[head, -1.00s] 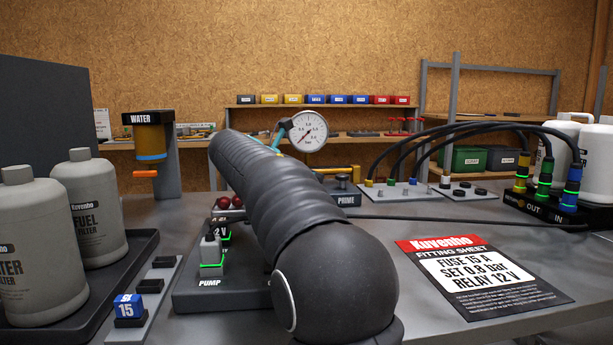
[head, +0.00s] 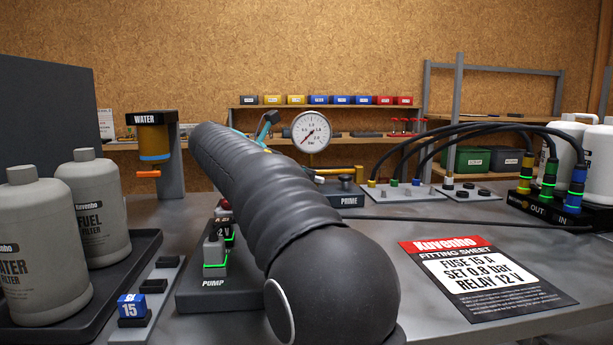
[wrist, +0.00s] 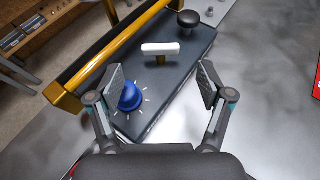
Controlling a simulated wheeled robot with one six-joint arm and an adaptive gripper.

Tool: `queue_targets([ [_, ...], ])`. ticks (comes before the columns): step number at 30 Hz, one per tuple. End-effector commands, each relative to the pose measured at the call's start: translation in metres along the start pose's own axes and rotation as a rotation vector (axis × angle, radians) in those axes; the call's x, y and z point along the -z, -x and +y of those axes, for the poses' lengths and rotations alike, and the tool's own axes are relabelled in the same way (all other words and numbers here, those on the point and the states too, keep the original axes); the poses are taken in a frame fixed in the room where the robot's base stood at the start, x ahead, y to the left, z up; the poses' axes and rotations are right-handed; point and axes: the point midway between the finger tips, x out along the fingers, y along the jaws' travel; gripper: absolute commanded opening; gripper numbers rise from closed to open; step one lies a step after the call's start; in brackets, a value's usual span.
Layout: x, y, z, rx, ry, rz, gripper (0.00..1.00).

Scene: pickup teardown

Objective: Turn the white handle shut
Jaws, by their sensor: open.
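The white handle (wrist: 160,49) is a short bar on a brass stem, on top of a dark block (wrist: 172,85). In the wrist view it lies crosswise, a little beyond my fingertips. My gripper (wrist: 161,82) is open and empty, with its two pads spread apart over the block. A blue knob (wrist: 130,97) with white tick marks sits by the left finger.
A black knob (wrist: 188,20) stands on the block's far end, and a yellow bar (wrist: 105,55) runs along its left side. The gauge (head: 312,131) reads low. Black hoses (head: 455,140) arch at the right. A fitting sheet (head: 485,278) lies on the bench.

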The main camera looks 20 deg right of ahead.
Motion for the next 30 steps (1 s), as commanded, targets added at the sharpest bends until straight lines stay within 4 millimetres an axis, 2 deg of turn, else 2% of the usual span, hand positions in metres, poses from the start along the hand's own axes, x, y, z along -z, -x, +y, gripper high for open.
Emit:
queue_targets([
  [3, 0.0, 0.026, 0.001, -0.003, -0.001, -0.001, 0.79],
  [10, 0.0, 0.06, 0.001, -0.002, 0.0, 0.0, 0.79],
  [15, 0.0, 0.07, 0.0, 0.001, 0.0, 0.0, 0.79],
  [23, 0.0, 0.071, 0.0, 0.001, 0.0, 0.0, 0.79],
  [24, 0.0, 0.071, 0.0, 0.001, 0.0, 0.0, 0.77],
  [29, 0.001, 0.072, 0.0, -0.001, 0.0, 0.001, 0.38],
  [30, 0.001, 0.074, 0.001, -0.004, 0.0, 0.001, 0.38],
])
